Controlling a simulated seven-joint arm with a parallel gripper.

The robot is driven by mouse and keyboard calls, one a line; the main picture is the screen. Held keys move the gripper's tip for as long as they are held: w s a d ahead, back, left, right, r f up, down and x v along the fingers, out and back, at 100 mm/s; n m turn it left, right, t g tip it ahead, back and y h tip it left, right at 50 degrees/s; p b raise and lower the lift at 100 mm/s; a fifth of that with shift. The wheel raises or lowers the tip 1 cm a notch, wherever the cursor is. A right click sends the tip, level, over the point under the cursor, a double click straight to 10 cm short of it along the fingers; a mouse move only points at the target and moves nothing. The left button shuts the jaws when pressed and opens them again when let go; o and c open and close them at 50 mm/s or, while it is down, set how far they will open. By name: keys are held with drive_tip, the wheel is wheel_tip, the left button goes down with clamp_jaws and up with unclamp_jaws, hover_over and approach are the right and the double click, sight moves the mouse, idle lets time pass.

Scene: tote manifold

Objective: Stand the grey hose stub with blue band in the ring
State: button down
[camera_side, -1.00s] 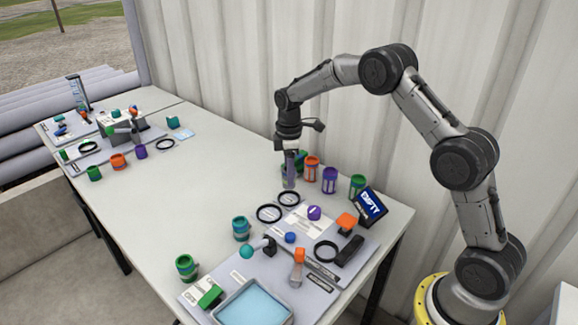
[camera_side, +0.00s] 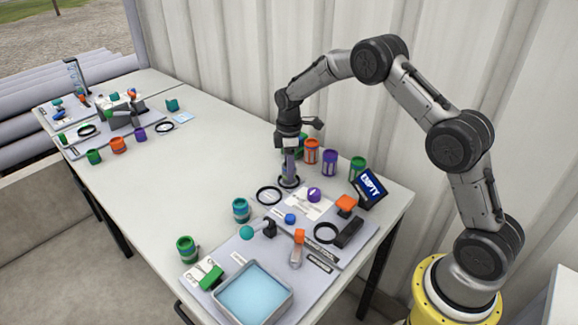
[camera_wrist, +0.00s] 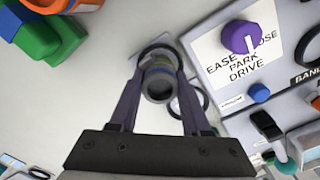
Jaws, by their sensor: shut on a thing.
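My gripper (camera_side: 289,172) points down and is shut on the grey hose stub with blue band (camera_wrist: 158,82), which is upright between the fingers in the wrist view. A black ring (camera_side: 289,182) lies on the table at the stub's lower end in the side view. Its dark arc (camera_wrist: 154,49) shows just beyond the stub in the wrist view. The stub is over or inside this ring; I cannot tell whether it touches the table. A second black ring (camera_side: 268,196) lies beside it, also partly visible in the wrist view (camera_wrist: 188,101). The fingers hide much of the stub in the side view.
Orange (camera_side: 311,150), purple (camera_side: 330,163) and green (camera_side: 357,168) containers stand close behind and right of my gripper. A panel with a purple knob (camera_side: 314,195) lies in front. The table left of the rings is clear.

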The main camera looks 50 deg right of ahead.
drive_tip(key=shift+c, duration=1.4)
unclamp_jaws()
drive_tip(key=shift+r, duration=0.1)
